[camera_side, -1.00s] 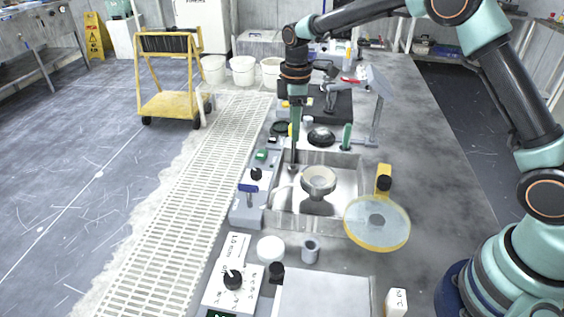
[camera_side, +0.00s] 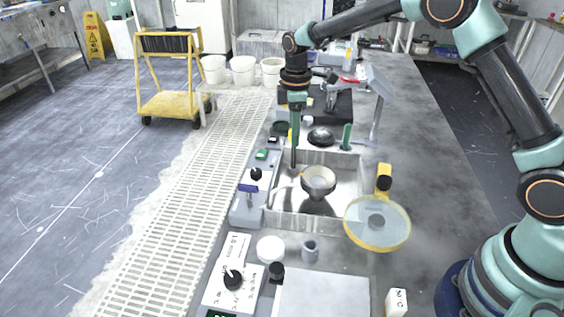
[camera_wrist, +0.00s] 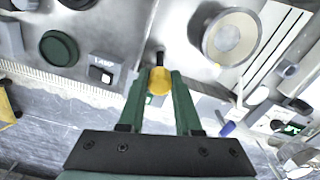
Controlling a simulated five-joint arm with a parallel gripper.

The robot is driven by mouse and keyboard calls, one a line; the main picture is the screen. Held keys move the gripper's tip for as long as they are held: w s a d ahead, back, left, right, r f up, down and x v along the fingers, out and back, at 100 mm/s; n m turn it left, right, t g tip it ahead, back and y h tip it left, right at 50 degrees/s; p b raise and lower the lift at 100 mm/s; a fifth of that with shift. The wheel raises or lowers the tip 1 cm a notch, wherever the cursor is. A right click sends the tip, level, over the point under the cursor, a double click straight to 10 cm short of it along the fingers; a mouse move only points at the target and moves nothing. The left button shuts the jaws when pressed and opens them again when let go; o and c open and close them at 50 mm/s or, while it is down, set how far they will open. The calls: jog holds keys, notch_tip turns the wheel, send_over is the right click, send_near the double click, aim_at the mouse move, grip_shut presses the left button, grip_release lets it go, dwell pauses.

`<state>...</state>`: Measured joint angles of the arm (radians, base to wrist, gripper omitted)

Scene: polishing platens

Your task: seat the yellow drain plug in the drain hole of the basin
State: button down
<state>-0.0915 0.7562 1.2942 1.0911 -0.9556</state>
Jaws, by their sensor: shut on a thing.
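My gripper (camera_wrist: 158,84) is shut on the yellow drain plug (camera_wrist: 159,80), which sits between the green fingertips in the wrist view. In the side view my gripper (camera_side: 294,163) points down over the left, far part of the metal basin (camera_side: 345,222). The plug is too small or hidden to make out there. The basin also shows in the wrist view (camera_wrist: 182,25), with a small dark mark just beyond the plug. I cannot tell whether that mark is the drain hole. No drain hole is clear in the side view.
A round bowl-like cup (camera_side: 318,180) stands in the basin, right of my gripper. A yellow-rimmed magnifier (camera_side: 377,223) overhangs the basin's near right corner. A control box (camera_side: 248,207) lines the left side. A green upright post (camera_side: 346,137) stands behind.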

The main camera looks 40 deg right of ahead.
jog(key=shift+f, duration=0.6)
jog(key=c, duration=0.5)
grip_release()
notch_tip(320, 180, up, 12)
jog(key=shift+r, duration=0.1)
